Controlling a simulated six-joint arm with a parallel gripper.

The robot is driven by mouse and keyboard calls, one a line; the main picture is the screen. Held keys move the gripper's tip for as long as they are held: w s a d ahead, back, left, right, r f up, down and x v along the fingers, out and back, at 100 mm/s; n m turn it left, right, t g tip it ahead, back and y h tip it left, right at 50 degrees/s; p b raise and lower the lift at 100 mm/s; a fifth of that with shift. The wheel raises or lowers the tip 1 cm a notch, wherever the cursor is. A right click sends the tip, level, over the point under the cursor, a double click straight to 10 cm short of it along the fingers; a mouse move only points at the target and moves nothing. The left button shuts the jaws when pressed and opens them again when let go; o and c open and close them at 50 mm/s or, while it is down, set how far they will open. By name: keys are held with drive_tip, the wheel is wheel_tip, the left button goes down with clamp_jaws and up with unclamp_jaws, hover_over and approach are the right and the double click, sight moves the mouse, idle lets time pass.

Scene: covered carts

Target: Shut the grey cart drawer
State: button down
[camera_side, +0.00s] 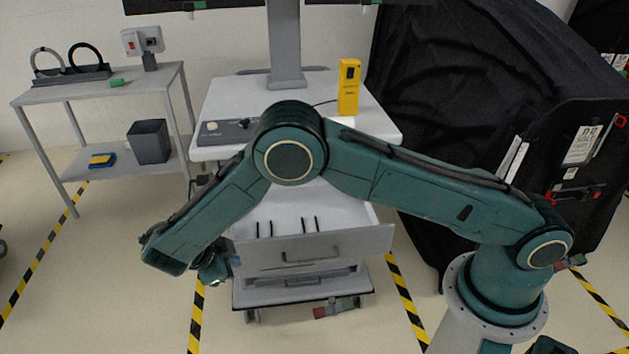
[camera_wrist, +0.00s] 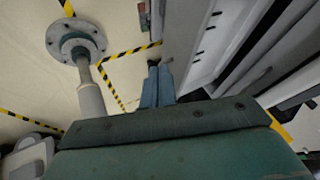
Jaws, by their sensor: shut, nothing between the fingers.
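The grey cart drawer (camera_side: 345,246) is pulled out of the white cart (camera_side: 385,125), with its front panel facing the side camera and a dark handle (camera_side: 300,257) on it. Thin dark strips show inside its open top. My gripper (camera_side: 214,268) is low, just left of the drawer front's left end, partly hidden by my own wrist. In the wrist view my gripper (camera_wrist: 159,66) has its fingers together with nothing between them. A long grey panel, apparently the drawer (camera_wrist: 185,42), runs beside the fingertips there. I cannot tell whether they touch it.
A side table (camera_side: 30,97) with a dark bin (camera_side: 148,141) stands at the left. A yellow device (camera_side: 349,87) stands on the cart top. A black covered cart (camera_side: 440,80) is at the right.

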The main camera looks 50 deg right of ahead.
drive_tip(key=shift+s+a+f+m, duration=0.1)
drive_tip(key=shift+a+f+m, duration=0.15)
drive_tip(key=shift+f, duration=0.4)
drive_tip(key=shift+s+a+f+m, duration=0.1)
drive_tip(key=shift+f+m, duration=0.15)
drive_tip(key=shift+f, duration=0.35)
approach(263, 263)
wheel_tip(263, 263, down, 4)
drive_tip(key=s, duration=0.3)
drive_tip(key=shift+w+d+r, duration=0.1)
drive_tip(key=shift+w+d, duration=0.55)
drive_tip(key=shift+w, duration=0.15)
drive_tip(key=shift+w+d, duration=0.6)
drive_tip(key=shift+w, duration=0.25)
